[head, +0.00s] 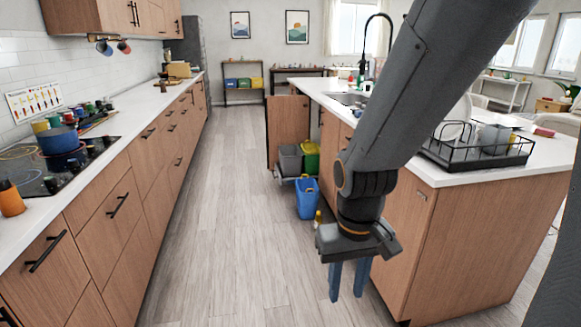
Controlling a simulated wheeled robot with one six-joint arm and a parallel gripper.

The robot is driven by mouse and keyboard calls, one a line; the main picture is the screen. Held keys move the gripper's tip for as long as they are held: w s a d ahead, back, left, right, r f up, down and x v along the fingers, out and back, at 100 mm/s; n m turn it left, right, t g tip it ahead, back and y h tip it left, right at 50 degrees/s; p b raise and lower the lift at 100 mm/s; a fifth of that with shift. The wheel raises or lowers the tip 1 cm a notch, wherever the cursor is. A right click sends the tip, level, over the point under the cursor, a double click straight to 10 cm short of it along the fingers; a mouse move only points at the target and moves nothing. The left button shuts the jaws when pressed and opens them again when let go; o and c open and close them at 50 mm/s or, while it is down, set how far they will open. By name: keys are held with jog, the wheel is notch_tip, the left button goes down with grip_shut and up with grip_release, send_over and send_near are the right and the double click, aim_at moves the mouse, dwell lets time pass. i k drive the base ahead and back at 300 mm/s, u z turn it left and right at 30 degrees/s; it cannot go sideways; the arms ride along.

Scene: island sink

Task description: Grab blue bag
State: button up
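A blue bag-like container (306,203) stands upright on the wooden floor in the head view, right of the aisle's middle. It is next to the open cabinet under the island. My gripper (347,297) hangs pointing down in the foreground, nearer to me and a little right of the blue bag. Its two blue-grey fingers are apart with nothing between them. My gripper does not touch the bag.
A grey bin (290,160) and a green bin (311,158) sit by the open cabinet door (288,131). A small yellow bottle (318,218) stands beside the bag. The island (455,245) bounds the right, counter drawers (110,215) the left. The aisle floor (225,230) is clear.

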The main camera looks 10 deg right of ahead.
aim_at(307, 189)
jog(key=k, duration=0.95)
jog(key=u, duration=0.45)
jog(key=i, duration=1.9)
jog(key=u, duration=0.2)
jog(key=i, duration=1.9)
jog(key=z, duration=0.25)
jog(key=i, duration=1.6)
jog(key=z, duration=1.25)
jog(key=i, duration=0.85)
jog(key=z, duration=1.6)
jog(key=i, duration=0.75)
jog(key=z, duration=0.4)
